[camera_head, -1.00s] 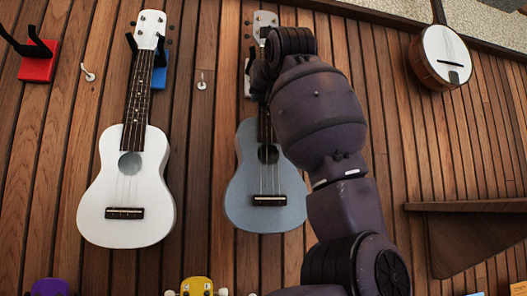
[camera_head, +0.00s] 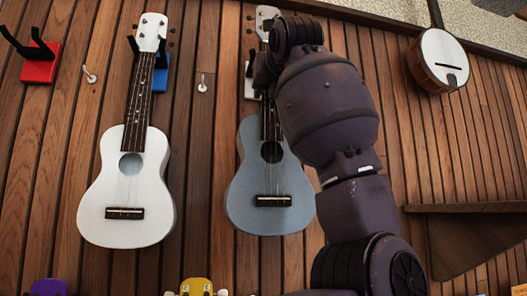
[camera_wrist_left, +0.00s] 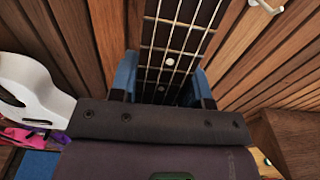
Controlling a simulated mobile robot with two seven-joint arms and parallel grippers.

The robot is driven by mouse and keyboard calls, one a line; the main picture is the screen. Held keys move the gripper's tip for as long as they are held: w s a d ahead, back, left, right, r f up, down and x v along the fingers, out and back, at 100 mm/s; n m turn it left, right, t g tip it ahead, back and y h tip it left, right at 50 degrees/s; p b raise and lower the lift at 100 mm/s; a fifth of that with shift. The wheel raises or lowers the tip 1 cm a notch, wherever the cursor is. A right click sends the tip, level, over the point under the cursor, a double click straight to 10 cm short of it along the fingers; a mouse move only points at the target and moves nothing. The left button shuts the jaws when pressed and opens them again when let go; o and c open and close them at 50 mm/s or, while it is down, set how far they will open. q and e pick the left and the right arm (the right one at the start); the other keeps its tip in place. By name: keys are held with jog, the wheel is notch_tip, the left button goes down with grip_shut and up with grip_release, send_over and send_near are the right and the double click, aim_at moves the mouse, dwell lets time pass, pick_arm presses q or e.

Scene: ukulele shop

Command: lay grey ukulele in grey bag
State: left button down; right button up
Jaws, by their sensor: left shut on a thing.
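The grey ukulele (camera_head: 271,190) is upright against the wood-slat wall, body down and headstock up, in the middle of the head view. My left gripper (camera_head: 262,78) is at its upper neck, and my arm covers part of the neck's right side. In the left wrist view, the dark fretted neck (camera_wrist_left: 178,45) with its strings runs between the two blue fingers of the left gripper (camera_wrist_left: 165,88), which is shut on it. Whether the ukulele still touches its hook is hard to tell. The grey bag is not visible. My right gripper is not in view.
A white ukulele (camera_head: 127,205) hangs close on the left, on a blue holder (camera_head: 160,72). An empty red holder (camera_head: 40,62) is at far left. A banjo (camera_head: 440,58) hangs upper right, above a brown shelf (camera_head: 470,208). Yellow (camera_head: 196,287) and purple (camera_head: 48,287) headstocks show below.

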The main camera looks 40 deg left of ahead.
pick_arm(q)
jog(key=shift+s+d, duration=0.15)
jog(key=shift+b+v, duration=0.7)
jog(key=shift+v, duration=2.15)
jog(key=shift+f, duration=0.15)
